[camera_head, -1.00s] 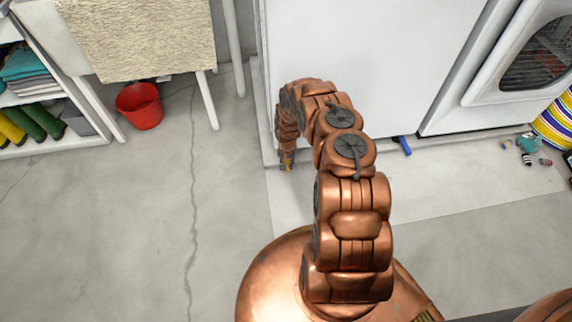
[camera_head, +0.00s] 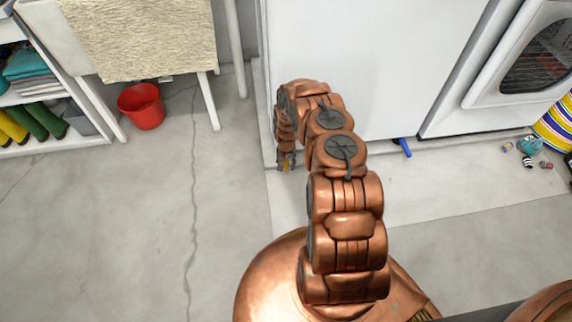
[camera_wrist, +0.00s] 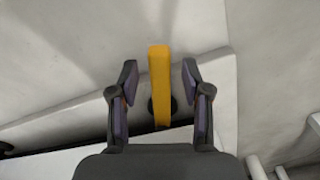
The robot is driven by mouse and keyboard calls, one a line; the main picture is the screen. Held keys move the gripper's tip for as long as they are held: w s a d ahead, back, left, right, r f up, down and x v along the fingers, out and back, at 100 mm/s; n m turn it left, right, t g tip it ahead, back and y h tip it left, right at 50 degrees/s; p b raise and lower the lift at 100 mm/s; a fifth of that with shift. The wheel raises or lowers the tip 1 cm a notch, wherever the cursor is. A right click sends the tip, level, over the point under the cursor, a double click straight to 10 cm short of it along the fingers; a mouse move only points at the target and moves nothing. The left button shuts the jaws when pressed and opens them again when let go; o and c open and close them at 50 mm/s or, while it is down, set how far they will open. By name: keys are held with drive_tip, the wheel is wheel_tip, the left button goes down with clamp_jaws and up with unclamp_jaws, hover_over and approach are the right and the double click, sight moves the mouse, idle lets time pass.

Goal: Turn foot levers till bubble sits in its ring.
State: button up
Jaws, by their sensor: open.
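A yellow foot lever (camera_wrist: 160,85) stands between the two fingers of my gripper (camera_wrist: 160,92) in the wrist view. The fingers are open, one on each side, with a visible gap to the lever. A dark round part shows behind the lever. In the head view my gripper (camera_head: 286,163) is low at the front left corner of the white appliance (camera_head: 365,60), and a bit of yellow shows there. A blue foot lever (camera_head: 403,147) sticks out under the appliance's front, farther right. No bubble or ring can be made out in either view.
A red bucket (camera_head: 141,107) and a shelf with boots (camera_head: 30,122) stand at the left. A machine with a round window (camera_head: 535,60) stands at the right, with small items (camera_head: 528,147) on the floor. The floor (camera_head: 120,230) at the left is clear.

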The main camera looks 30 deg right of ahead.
wheel_tip(320, 180, up, 12)
idle(1.0)
idle(0.5)
drive_tip(key=s+a+r+n+p, duration=0.1)
drive_tip(key=s+a+r+p, duration=0.4)
drive_tip(key=r, duration=1.2)
drive_tip(key=s+a+r+n+g+p, duration=0.1)
drive_tip(key=s+a+r+n+p, duration=0.15)
drive_tip(key=r+p, duration=0.95)
drive_tip(key=s+a+r+n+p, duration=0.1)
drive_tip(key=s+a+r, duration=0.35)
drive_tip(key=r, duration=1.75)
drive_tip(key=s+a+r+n+p, duration=0.1)
drive_tip(key=s+a+r+p, duration=0.2)
drive_tip(key=s+r, duration=0.6)
drive_tip(key=s+a+r+n+p, duration=0.2)
drive_tip(key=s+a+r+p, duration=0.1)
drive_tip(key=s+r+p, duration=0.4)
drive_tip(key=s+a+r+n+p, duration=0.1)
drive_tip(key=s+a+r+p, duration=0.3)
drive_tip(key=s+r, duration=0.6)
drive_tip(key=shift+s+r+g+p, duration=0.35)
drive_tip(key=shift+r+g+p, duration=0.05)
drive_tip(key=shift+r+p, duration=0.15)
